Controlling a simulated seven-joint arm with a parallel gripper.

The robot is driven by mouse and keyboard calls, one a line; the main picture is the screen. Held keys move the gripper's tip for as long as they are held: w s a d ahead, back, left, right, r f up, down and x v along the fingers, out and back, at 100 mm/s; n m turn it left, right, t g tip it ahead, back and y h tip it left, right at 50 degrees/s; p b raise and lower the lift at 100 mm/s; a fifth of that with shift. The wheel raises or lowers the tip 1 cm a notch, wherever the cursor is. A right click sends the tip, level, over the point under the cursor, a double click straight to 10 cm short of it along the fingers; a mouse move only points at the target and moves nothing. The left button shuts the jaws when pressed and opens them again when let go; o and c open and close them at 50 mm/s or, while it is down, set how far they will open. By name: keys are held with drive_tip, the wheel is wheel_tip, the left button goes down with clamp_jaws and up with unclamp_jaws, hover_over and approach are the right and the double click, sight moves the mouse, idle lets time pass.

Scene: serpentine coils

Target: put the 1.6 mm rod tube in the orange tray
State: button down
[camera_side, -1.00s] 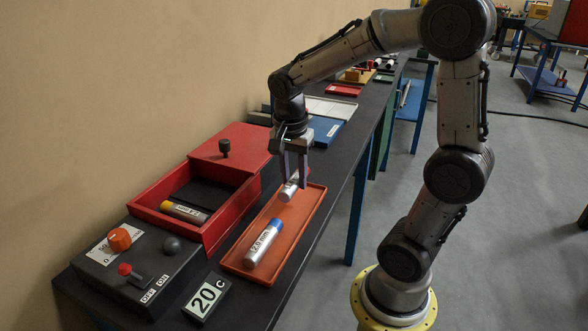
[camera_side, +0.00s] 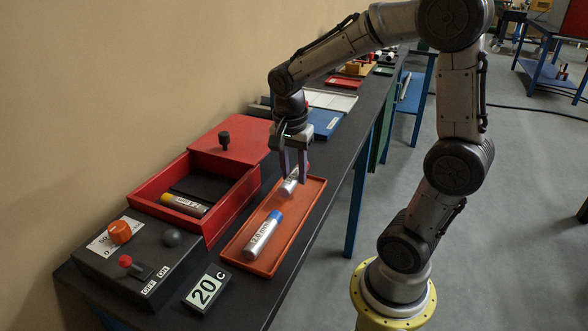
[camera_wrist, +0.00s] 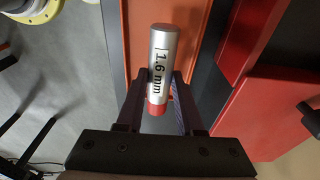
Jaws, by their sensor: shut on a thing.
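The 1.6 mm rod tube (camera_wrist: 159,60) is silver with a red end band, and its label reads in the wrist view. My gripper (camera_wrist: 160,85) is shut on it near the red end. In the side view the tube (camera_side: 289,186) shows between the fingers of my gripper (camera_side: 292,178), at the far end of the orange tray (camera_side: 300,235). It is low over the tray; I cannot tell whether it touches the floor of the tray. A silver 2.0 mm tube (camera_side: 263,237) with a blue end lies in the near half of the tray.
A red box (camera_side: 216,218) with its lid (camera_side: 240,138) slid back stands left of the tray, holding a yellow-ended tube (camera_side: 184,206). A control box (camera_side: 130,262) with knobs and a "20 C" display (camera_side: 206,291) are nearer. A blue tray (camera_side: 325,121) lies beyond.

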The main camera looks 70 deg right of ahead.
sight(293, 174)
drive_tip(key=shift+f, duration=1)
drive_tip(key=shift+f, duration=0.75)
drive_tip(key=shift+c, duration=2.3)
unclamp_jaws()
